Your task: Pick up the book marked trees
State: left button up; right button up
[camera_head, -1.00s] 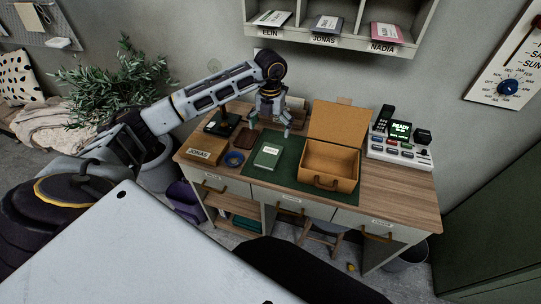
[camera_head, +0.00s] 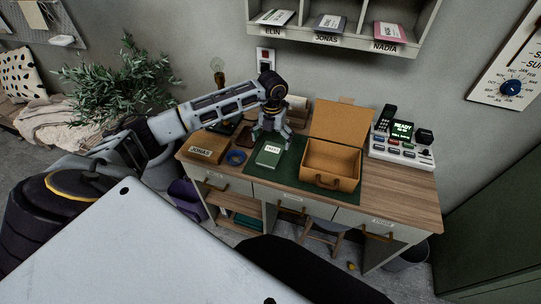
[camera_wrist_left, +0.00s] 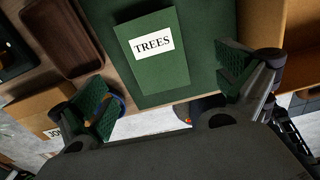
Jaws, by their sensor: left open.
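The green book (camera_head: 269,156) with a white label lies flat on the dark green mat (camera_head: 290,172) on the desk. In the left wrist view the book (camera_wrist_left: 155,70) shows the word TREES on its label. My left gripper (camera_head: 271,143) is open above the far part of the book. In the left wrist view its two fingers (camera_wrist_left: 165,95) stand wide apart, one on each side of the book, and nothing is between them in their grip. My right gripper is not in view.
An open tan case (camera_head: 331,167) stands right of the book. A blue ring-shaped dish (camera_head: 236,157) and a box marked JONAS (camera_head: 206,148) are on the left. A control panel (camera_head: 402,151) stands at the right. Cubbies (camera_head: 345,38) hang above.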

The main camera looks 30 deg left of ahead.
aim_at(271, 153)
pick_arm(q)
jog(key=shift+f, duration=0.95)
jog(key=shift+f, duration=0.15)
jog(key=shift+a+f+p, duration=0.15)
jog(key=shift+f, duration=1.1)
jog(key=shift+a+f+p, duration=0.15)
jog(key=shift+f, duration=1.1)
jog(key=c, duration=1.1)
